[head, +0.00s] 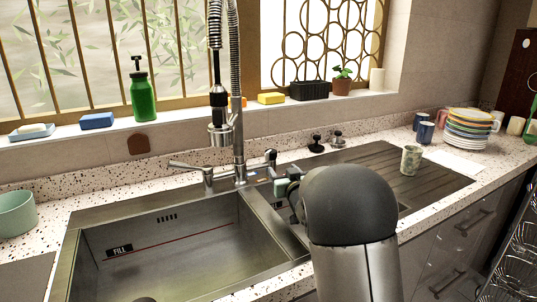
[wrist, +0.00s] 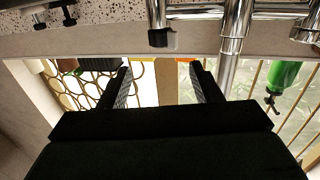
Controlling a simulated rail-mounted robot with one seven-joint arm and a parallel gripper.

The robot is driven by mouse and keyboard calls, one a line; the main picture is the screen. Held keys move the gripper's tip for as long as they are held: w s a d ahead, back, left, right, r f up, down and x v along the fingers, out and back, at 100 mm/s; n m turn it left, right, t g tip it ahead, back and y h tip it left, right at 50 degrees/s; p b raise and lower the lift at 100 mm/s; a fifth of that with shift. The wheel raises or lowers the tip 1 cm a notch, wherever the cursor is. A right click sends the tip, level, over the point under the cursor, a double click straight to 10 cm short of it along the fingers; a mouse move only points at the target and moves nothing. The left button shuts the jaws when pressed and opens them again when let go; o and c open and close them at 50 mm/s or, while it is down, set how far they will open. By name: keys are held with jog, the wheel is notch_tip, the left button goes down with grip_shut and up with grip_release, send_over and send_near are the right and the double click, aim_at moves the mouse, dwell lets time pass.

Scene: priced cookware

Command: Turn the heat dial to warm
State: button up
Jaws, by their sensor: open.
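I cannot make out a clearly marked heat dial. A small chrome fitting with a dark end (head: 271,156) stands right of the faucet, and small blue and orange marks (head: 262,172) lie near its base. Two small black-topped knobs (head: 316,143) stand farther right behind the ribbed drainboard. In the wrist view, which looks upside down, my gripper (wrist: 160,68) is open and empty, with its two dark fingers apart. A chrome post with a black end (wrist: 162,38) lies beyond the fingers, apart from them. In the head view my arm hides most of the gripper.
The steel sink (head: 165,245) is left of my arm. The tall spring faucet (head: 237,90) rises behind it. A patterned cup (head: 411,160) stands on the drainboard (head: 365,165). Stacked plates (head: 465,130) and mugs are at right. A green bottle (head: 143,92) stands on the sill.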

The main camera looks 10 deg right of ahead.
aim_at(273, 156)
jog(key=w, duration=0.4)
jog(key=w+a+p, duration=0.1)
jog(key=w, duration=0.9)
jog(key=shift+w+a+p, duration=0.1)
jog(key=shift+a+p, duration=0.25)
jog(key=shift+p, duration=0.05)
